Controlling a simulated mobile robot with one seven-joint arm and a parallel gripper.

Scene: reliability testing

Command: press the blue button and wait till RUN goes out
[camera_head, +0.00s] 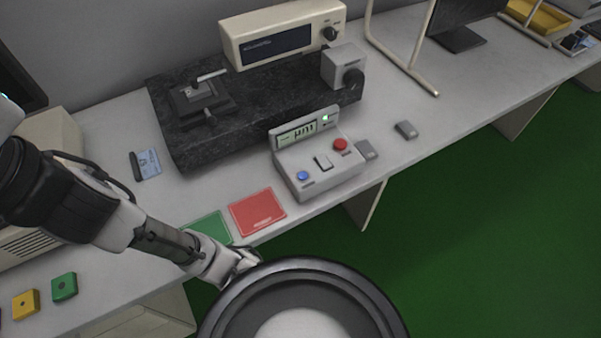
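The blue button (303,175) is at the front left of a light grey control box (318,186) on the bench. A red button (340,144) is at its right, with a pale switch (323,162) between them. The box's raised back panel has a display (297,133) with dark characters, and a small pale-green light (325,118) that looks lit; its label is too small to read. My gripper (245,262) is at the bench's front edge, below and left of the box, apart from the blue button. Its fingers are small and partly hidden, so their opening is unclear.
A red mat (257,211) and a green mat (209,228) lie left of the box. A dark stone slab (166,128) with a fixture stands behind. Small grey blocks (405,130) lie to the right. Yellow (26,304) and green (64,286) blocks are at lower left.

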